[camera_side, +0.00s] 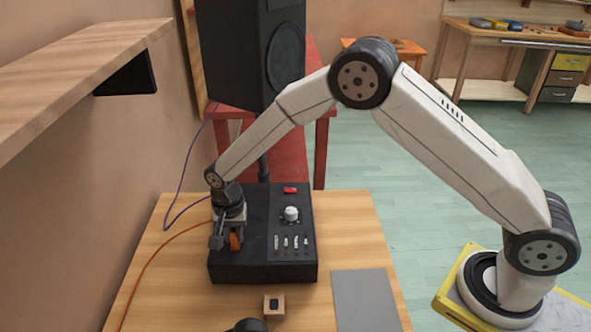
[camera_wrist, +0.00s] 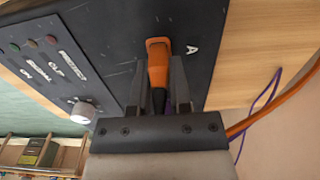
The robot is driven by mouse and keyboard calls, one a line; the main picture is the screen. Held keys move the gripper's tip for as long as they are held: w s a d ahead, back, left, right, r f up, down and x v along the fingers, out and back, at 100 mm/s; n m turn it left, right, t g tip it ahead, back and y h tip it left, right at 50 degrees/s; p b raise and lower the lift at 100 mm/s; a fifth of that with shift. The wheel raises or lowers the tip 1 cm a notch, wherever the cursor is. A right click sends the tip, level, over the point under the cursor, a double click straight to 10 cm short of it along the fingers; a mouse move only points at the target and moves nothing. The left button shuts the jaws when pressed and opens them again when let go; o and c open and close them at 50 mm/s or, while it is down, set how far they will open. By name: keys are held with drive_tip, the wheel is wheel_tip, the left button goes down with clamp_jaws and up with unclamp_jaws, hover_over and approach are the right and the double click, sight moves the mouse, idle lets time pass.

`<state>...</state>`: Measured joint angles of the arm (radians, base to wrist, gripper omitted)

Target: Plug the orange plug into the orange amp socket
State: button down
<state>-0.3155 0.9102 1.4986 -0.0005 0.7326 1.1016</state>
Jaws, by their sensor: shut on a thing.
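The orange plug (camera_wrist: 158,70) is between the two fingers of my gripper (camera_wrist: 158,63) in the wrist view, and the gripper is shut on it. The plug's far end meets a wider orange rim (camera_wrist: 158,42) at the black amp's panel, beside a white letter A; this looks like the orange socket. How deep the plug sits cannot be told. The socket is hidden there.
The orange cable (camera_side: 150,262) runs left across the wooden table, near a purple cable (camera_side: 181,208). The amp carries a white knob (camera_side: 291,213), a red switch (camera_side: 290,190) and several small controls. A small wooden block (camera_side: 274,304) and grey mat (camera_side: 365,300) lie in front.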

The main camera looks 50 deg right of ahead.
sight(234, 230)
drive_tip(key=shift+f, duration=0.4)
drive_tip(key=shift+c, duration=2.4)
unclamp_jaws()
drive_tip(key=shift+r, duration=3.95)
drive_tip(key=shift+d, duration=0.1)
drive_tip(key=s+d+r+n+t, duration=0.1)
drive_tip(key=s+d+n, duration=0.3)
drive_tip(key=s+d, duration=0.4)
drive_tip(key=s+d+r+n+t, duration=0.1)
drive_tip(key=s+d+r+n, duration=0.2)
drive_tip(key=s, duration=1)
drive_tip(key=d+n, duration=0.2)
drive_tip(key=d, duration=0.3)
drive_tip(key=shift+r+t, duration=0.15)
drive_tip(key=shift+t, duration=0.15)
